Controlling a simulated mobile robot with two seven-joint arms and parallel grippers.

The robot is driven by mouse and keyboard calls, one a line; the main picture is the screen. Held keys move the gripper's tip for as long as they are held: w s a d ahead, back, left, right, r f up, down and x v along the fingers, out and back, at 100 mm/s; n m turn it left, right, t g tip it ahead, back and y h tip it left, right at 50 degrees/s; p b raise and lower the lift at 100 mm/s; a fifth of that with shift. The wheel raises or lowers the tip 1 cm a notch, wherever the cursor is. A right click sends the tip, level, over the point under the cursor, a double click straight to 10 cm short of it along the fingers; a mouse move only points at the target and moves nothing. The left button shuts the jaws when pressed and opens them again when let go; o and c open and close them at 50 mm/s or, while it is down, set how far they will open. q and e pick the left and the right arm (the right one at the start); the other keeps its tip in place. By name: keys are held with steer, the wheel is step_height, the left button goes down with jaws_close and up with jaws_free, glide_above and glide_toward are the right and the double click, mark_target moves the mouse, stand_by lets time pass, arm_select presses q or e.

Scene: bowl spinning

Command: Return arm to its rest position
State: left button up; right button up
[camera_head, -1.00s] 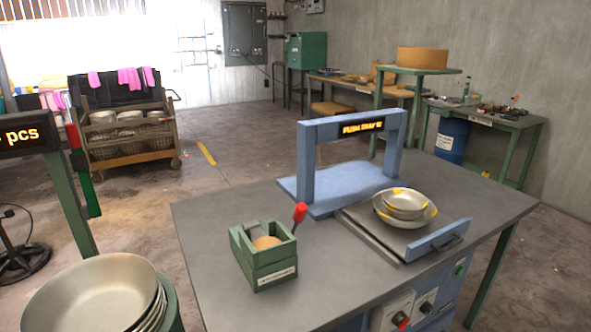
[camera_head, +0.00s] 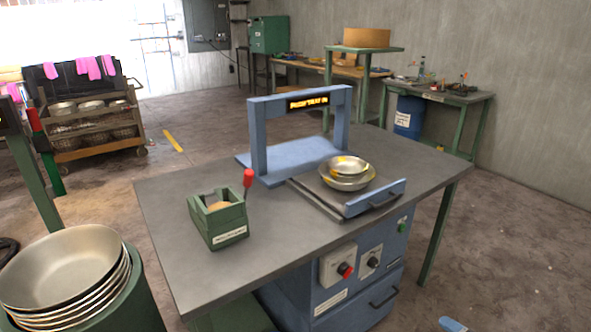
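Neither of my grippers shows in the head view, and no arm can be made out. On the grey table (camera_head: 215,275) stands a blue machine frame (camera_head: 259,135) with a lit orange text sign (camera_head: 307,102). Its tray (camera_head: 313,198), with a blue handle front (camera_head: 375,197), is pulled out toward the right front. Two nested metal bowls with yellow marks rest on the tray, a smaller bowl (camera_head: 350,164) inside a larger bowl (camera_head: 347,184).
A green wooden box (camera_head: 217,222) and a red-knobbed stick (camera_head: 248,180) are on the table's left. Stacked large bowls (camera_head: 62,268) stand at lower left. A cart (camera_head: 95,128) and workbenches (camera_head: 440,93) stand behind. An unclear blue-white piece (camera_head: 452,324) shows at the bottom edge.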

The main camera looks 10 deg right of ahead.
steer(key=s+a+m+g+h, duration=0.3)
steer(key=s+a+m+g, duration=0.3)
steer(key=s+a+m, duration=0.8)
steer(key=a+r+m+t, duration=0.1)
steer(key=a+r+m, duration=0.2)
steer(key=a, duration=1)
arm_select(q)
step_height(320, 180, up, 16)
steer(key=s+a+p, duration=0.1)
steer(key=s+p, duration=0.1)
steer(key=p, duration=2.3)
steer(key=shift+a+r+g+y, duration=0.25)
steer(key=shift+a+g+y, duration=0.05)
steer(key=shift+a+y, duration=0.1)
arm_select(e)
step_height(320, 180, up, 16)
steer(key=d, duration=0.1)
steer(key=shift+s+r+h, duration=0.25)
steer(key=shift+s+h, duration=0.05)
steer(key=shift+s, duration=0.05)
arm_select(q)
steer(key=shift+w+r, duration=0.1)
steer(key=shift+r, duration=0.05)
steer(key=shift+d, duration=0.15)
